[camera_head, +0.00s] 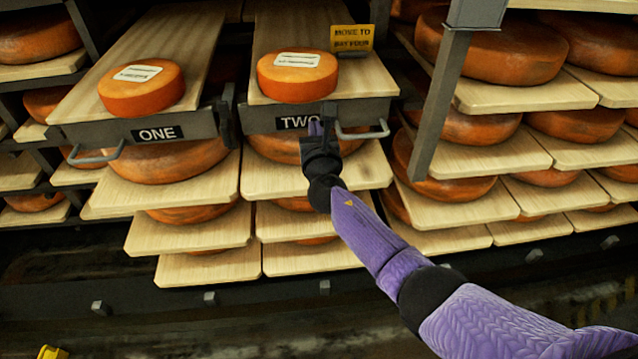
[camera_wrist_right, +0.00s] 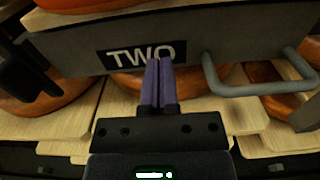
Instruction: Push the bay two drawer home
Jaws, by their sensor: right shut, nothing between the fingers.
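The bay two drawer (camera_head: 367,78) is a pale wooden board with a grey front that stands out from the rack. Its front carries a black "TWO" label (camera_head: 292,122) and a grey bar handle (camera_head: 363,133) at the right. The label also shows in the wrist view (camera_wrist_right: 121,56). An orange cheese wheel (camera_head: 298,88) with a white label sits on the board. My right gripper (camera_head: 315,128) is shut and empty, with its purple fingers pointing at the drawer front, overlapping the label's right end. I cannot tell whether they touch it. My left gripper is not in view.
The bay one drawer (camera_head: 88,131) also stands out at the left, bearing a cheese wheel (camera_head: 141,90). A yellow "MOVE TO BAY FOUR" sign (camera_head: 352,38) stands at the right rear of drawer two. A grey post (camera_head: 440,105) rises at the right. Shelves with cheeses lie below.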

